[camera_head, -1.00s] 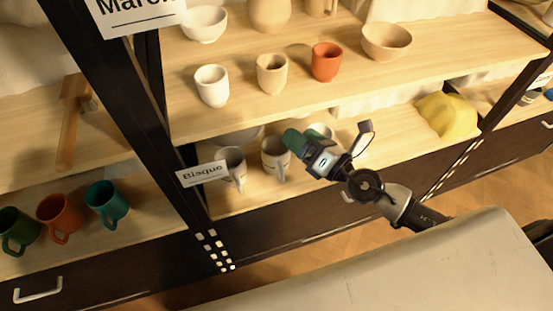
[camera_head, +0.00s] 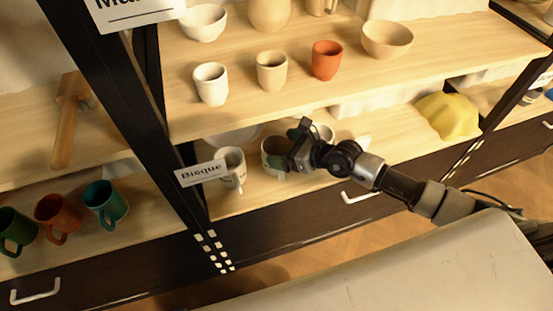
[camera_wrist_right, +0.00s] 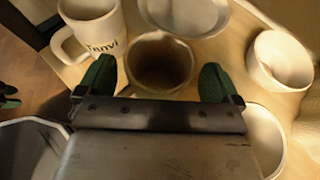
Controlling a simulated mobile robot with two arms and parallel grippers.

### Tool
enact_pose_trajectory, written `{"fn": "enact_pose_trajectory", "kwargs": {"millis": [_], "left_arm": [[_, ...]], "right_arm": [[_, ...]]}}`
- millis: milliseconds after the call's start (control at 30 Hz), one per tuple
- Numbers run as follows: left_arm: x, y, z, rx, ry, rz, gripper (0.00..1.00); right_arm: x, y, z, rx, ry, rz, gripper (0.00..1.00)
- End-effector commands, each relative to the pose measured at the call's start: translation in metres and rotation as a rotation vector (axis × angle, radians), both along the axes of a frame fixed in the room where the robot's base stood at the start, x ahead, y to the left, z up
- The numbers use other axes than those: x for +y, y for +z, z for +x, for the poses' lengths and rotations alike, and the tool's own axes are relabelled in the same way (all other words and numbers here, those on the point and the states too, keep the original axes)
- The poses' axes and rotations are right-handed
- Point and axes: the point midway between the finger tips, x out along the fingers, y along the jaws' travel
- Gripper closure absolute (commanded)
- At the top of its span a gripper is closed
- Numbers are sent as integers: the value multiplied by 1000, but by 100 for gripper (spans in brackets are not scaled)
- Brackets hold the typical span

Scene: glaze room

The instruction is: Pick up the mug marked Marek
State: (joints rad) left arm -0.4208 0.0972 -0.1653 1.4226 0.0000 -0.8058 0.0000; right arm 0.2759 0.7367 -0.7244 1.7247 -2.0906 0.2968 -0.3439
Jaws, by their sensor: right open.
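My right gripper (camera_head: 290,137) is open over the lower shelf, at a beige mug (camera_head: 271,150). In the right wrist view, the green fingers of the gripper (camera_wrist_right: 155,82) stand on either side of this beige mug (camera_wrist_right: 160,62), which shows its open top; no marking on it can be read. I cannot read the name Marek on any mug.
A white bowl (camera_wrist_right: 188,12) lies behind the beige mug, and a white cup (camera_wrist_right: 280,58) to its right. The upper shelf (camera_head: 340,85) holds cups and bowls above. A dark post (camera_head: 115,90) with a "Bisque" label (camera_head: 203,172) stands left. A yellow cloth-like lump (camera_head: 449,116) lies right.

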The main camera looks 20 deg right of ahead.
Motion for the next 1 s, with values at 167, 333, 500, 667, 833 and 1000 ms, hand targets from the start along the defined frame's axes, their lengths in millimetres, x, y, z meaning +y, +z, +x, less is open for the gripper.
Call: {"fn": "enact_pose_trajectory", "kwargs": {"millis": [167,333,500,667,833,1000], "left_arm": [[-1,10,8,-7,2,-1,57],[-1,13,9,-8,2,0,57],[-1,13,9,-8,2,0,57],[-1,13,9,-8,2,0,57],[-1,13,9,-9,2,0,57],[-1,13,9,-9,2,0,57]], "right_arm": [[13,-9,15,-2,-1,1,5],[15,-9,17,-1,0,1,5],[15,-9,17,0,0,1,16],[15,-9,17,0,0,1,40],[15,-9,17,0,0,1,66],[15,-8,17,-2,0,3,66]]}}
